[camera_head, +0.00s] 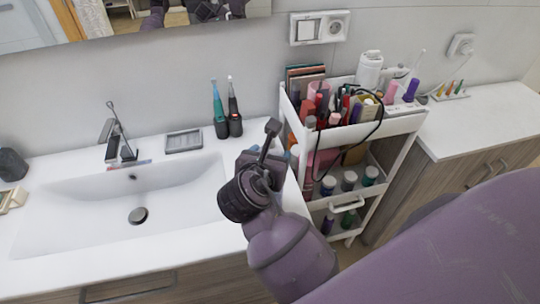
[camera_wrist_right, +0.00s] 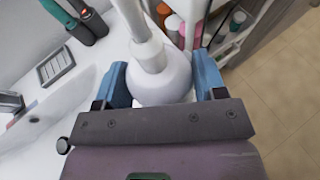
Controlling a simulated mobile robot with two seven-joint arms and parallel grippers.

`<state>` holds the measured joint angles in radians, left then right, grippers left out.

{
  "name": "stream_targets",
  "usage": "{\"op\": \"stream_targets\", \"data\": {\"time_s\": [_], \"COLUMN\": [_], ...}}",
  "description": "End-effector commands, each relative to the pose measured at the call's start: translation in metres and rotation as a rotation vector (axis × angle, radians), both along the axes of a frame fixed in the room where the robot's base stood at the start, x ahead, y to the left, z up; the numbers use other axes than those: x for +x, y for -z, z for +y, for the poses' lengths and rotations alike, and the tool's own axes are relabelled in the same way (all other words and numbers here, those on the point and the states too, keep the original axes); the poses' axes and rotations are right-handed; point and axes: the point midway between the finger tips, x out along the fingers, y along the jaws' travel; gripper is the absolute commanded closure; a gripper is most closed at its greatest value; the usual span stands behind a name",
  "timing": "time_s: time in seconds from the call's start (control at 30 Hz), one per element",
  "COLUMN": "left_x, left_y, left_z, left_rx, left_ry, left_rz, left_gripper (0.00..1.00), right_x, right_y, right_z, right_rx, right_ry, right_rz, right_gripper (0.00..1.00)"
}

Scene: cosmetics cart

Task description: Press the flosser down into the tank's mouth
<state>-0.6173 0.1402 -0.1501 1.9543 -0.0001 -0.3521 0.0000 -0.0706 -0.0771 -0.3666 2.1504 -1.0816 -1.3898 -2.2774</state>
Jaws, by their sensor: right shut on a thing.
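My right gripper (camera_head: 268,158) is above the counter, between the sink and the cart. In the right wrist view its two blue fingers (camera_wrist_right: 162,78) are shut on a white, smooth, rounded body with a narrower neck, which I take to be the flosser (camera_wrist_right: 160,82). The neck runs toward the top edge of that view. In the head view my gripper and wrist hide most of what is held. I cannot make out the tank's mouth, nor whether the flosser touches it. My left gripper is not in view.
The sink (camera_head: 75,212) with its tap (camera_head: 120,140) is on the left. A soap dish (camera_head: 184,141) and two toothbrushes (camera_head: 219,110) stand behind my gripper. The crowded white cart (camera_head: 405,124) is close on the right, with a white bottle (camera_head: 370,70) on top.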

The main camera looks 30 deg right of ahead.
Motion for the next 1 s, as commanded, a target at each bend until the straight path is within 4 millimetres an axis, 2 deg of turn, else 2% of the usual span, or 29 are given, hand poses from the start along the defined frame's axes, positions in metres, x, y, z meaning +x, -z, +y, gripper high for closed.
{"op": "stream_targets", "data": {"time_s": [1.0], "left_x": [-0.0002], "left_y": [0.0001], "left_z": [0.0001], "left_rx": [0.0], "left_ry": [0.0], "left_rz": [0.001], "left_gripper": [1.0], "right_x": [0.0], "right_y": [0.0052], "right_z": [0.0], "right_rx": [-0.001], "right_ry": [0.0], "right_rz": [-0.001], "right_gripper": [0.62]}}
